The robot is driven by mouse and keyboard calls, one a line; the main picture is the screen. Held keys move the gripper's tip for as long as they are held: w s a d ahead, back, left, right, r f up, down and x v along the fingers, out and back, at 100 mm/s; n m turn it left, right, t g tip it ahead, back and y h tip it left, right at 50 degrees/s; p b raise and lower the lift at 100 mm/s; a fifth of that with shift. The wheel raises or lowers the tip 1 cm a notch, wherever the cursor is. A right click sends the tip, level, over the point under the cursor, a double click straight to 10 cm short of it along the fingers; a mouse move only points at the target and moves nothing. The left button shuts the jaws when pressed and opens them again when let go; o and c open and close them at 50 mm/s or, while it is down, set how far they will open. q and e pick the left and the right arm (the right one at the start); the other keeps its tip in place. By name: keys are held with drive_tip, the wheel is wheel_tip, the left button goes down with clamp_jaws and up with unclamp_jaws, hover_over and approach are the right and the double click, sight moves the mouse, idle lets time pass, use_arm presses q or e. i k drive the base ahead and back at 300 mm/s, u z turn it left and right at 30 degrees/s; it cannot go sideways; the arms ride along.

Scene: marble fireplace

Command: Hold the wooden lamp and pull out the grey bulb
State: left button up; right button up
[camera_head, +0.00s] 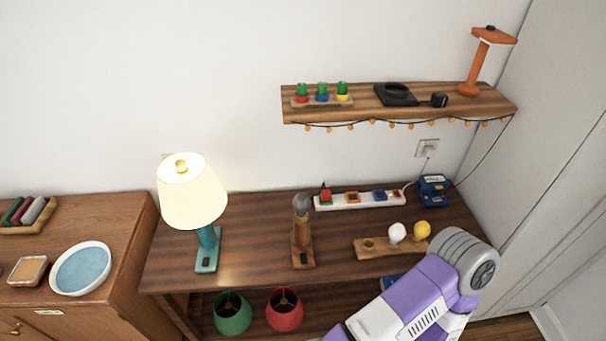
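The wooden lamp (302,245) stands upright on the dark wooden table, near its middle. It has a flat base with a small dark switch and no shade. The grey bulb (301,204) sits on top of the lamp. Part of a purple and white arm of mine shows at the lower right, ending in a grey joint, to the right of the lamp and apart from it. Neither gripper shows in the head view.
A lit teal lamp (206,245) stands left on the table (255,225). A wooden holder (372,249) with a white bulb (397,232) and a yellow bulb (422,229) lies right. A power strip (358,199) runs behind. Green (232,313) and red (284,310) shades sit below.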

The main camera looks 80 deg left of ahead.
sight(301, 202)
drive_tip(key=i, duration=0.75)
drive_tip(key=u, duration=2.5)
